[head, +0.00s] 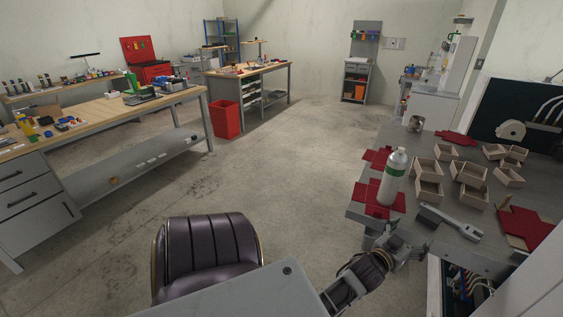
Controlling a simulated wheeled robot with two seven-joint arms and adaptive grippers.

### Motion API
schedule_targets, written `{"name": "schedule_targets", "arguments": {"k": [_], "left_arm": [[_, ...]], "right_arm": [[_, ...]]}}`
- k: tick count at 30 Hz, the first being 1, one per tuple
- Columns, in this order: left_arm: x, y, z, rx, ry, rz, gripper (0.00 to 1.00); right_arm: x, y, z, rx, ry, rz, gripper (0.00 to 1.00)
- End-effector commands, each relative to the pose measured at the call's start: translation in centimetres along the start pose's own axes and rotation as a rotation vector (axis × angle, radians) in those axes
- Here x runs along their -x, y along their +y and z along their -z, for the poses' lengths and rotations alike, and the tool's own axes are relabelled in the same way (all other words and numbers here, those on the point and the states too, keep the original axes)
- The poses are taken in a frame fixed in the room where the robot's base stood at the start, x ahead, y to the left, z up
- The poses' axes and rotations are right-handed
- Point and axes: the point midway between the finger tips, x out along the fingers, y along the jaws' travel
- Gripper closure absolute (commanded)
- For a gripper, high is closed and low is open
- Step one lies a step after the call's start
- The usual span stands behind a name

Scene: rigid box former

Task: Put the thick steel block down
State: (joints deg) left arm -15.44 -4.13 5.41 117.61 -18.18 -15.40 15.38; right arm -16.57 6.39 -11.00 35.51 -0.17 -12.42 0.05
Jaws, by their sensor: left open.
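My left gripper (398,240) is at the front edge of the grey bench (355,208) on the right of the head view. It is open, and its fingers are small and partly merge with the bench edge. I cannot make out a thick steel block for certain; any block at the fingers is too small to tell. A long grey metal piece (450,221) lies on the bench to the right of the gripper. My right gripper does not show.
Several open tan boxes (429,189) stand farther right. Another red blank (524,228) lies at the right. A purple-black chair (210,250) stands left of my arm.

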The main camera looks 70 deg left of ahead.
Motion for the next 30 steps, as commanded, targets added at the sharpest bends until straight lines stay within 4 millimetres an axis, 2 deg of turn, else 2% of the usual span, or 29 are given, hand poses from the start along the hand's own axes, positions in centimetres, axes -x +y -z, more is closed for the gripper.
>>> {"name": "schedule_targets", "arguments": {"k": [5, 8, 14, 20, 26, 30], "left_arm": [[-0.2, 0.7, -2.9, -0.007, -0.045, -0.015, 0.16], [-0.3, 1.4, -6.0, -0.014, -0.095, -0.032, 0.16], [0.3, 3.1, -14.7, -0.037, -0.232, -0.074, 0.16], [2.3, 4.4, -23.7, -0.065, -0.375, -0.116, 0.16], [5.6, 5.1, -32.4, -0.095, -0.519, -0.155, 0.16], [8.7, 5.2, -38.1, -0.12, -0.619, -0.18, 0.16]], "right_arm": [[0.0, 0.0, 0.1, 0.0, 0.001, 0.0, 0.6], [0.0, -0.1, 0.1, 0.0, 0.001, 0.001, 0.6], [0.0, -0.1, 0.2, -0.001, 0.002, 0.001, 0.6], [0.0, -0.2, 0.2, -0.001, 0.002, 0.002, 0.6], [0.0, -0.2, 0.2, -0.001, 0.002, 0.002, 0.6], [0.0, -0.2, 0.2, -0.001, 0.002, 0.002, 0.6]]}}
